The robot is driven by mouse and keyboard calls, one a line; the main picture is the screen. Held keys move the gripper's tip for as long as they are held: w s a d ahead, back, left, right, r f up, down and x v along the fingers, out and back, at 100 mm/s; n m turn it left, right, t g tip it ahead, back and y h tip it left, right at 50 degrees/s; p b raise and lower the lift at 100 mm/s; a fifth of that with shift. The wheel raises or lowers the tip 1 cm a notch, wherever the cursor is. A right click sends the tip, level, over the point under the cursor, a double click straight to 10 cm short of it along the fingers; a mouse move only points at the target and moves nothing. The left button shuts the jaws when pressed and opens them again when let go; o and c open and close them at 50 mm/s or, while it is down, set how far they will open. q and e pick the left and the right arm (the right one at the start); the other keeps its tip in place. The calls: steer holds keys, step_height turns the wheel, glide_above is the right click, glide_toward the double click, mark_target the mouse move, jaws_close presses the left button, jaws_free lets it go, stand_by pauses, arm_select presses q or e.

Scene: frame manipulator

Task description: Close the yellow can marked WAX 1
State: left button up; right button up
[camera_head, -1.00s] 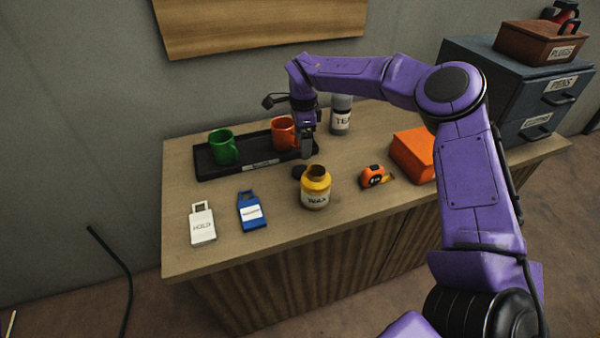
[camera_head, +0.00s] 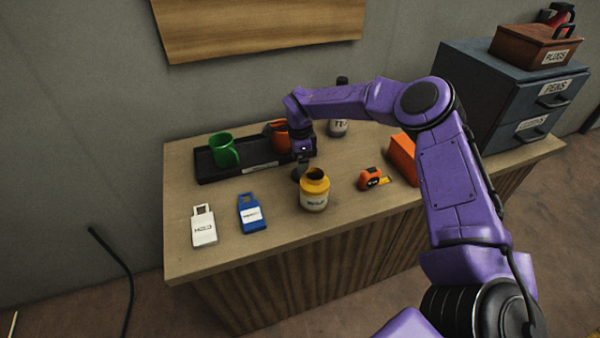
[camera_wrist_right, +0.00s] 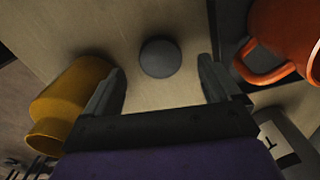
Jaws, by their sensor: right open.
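The yellow can (camera_head: 314,194) stands upright on the wooden table with its dark mouth open; its label is too small to read surely. It also shows in the right wrist view (camera_wrist_right: 72,98), beside one finger. A dark round lid (camera_wrist_right: 158,57) lies flat on the table, between and ahead of the fingers in the wrist view. In the head view the lid is mostly hidden behind the gripper and can. My right gripper (camera_head: 302,168) points down just behind the can, over the lid, open and empty; its two fingers show in the wrist view (camera_wrist_right: 162,80). My left gripper is not visible.
A black tray (camera_head: 208,168) with a green mug (camera_head: 224,150) and an orange mug (camera_head: 276,134) lies behind left. A tape measure (camera_head: 371,180), an orange box (camera_head: 402,158) and a dark jar (camera_head: 339,127) stand right. White (camera_head: 203,228) and blue (camera_head: 251,215) tags lie front left.

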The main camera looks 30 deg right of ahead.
step_height(320, 180, down, 4)
steer(key=shift+w+r+p, duration=0.15)
steer(key=shift+r+p, duration=0.05)
steer(key=shift+p, duration=0.25)
steer(key=c, duration=1.1)
